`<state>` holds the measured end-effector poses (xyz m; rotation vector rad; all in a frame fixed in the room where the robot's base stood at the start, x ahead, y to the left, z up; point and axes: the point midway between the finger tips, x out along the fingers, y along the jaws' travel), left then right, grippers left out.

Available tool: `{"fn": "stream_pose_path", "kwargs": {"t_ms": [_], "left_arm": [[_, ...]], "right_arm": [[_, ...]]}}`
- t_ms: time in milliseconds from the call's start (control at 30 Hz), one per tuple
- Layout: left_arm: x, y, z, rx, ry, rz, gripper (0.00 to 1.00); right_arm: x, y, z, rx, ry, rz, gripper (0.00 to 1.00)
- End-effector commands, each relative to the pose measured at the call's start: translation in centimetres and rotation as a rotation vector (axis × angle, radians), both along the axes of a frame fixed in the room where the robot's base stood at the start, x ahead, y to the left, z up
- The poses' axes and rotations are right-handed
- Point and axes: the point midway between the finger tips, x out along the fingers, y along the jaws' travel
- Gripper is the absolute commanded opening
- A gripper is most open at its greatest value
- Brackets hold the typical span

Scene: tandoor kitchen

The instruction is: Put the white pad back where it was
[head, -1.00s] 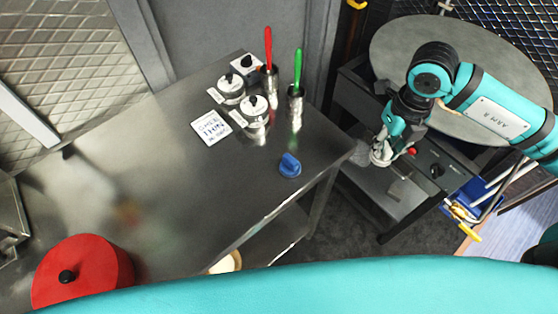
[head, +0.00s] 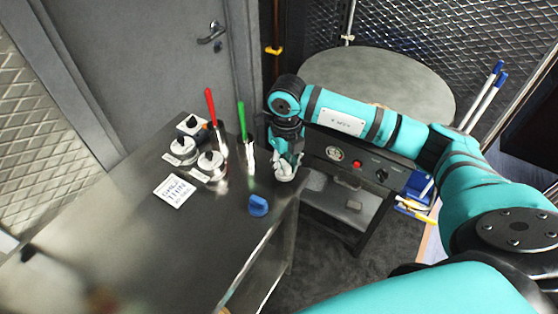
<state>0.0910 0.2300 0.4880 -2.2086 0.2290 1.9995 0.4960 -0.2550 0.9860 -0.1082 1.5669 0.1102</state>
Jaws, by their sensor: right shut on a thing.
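My right gripper (head: 284,168) points down beside the right edge of the steel table, near its far right corner. It is shut on a small white thing (head: 285,177), which looks like the white pad; the fingers partly hide it. I cannot tell whether the pad touches anything below. My left gripper is not in view.
The steel table (head: 150,235) holds several white-lidded pots (head: 211,165), red- and green-handled tools in metal cups, a white label card (head: 174,191) and a blue object (head: 258,205). A black unit with knobs (head: 345,160) and a round grey top (head: 385,85) stand to the right.

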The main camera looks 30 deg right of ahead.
Motion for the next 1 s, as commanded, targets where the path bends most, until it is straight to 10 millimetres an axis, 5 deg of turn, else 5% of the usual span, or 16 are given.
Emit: {"fn": "stream_pose_path", "kwargs": {"t_ms": [200,533,900,933,1000], "left_arm": [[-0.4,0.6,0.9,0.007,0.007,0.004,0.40],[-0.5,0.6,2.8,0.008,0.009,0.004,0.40],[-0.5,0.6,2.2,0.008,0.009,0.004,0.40],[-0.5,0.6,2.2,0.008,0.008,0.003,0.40],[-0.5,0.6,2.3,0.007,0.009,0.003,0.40]], "right_arm": [[2.5,0.3,-0.2,0.000,0.000,0.000,0.00],[2.6,0.3,-3.5,0.000,0.002,-0.001,0.00],[2.6,0.2,-4.2,0.000,0.000,0.000,0.00],[2.6,0.2,-4.2,0.000,0.000,0.000,0.19],[2.6,0.2,-4.1,0.000,0.000,0.000,0.28]]}}
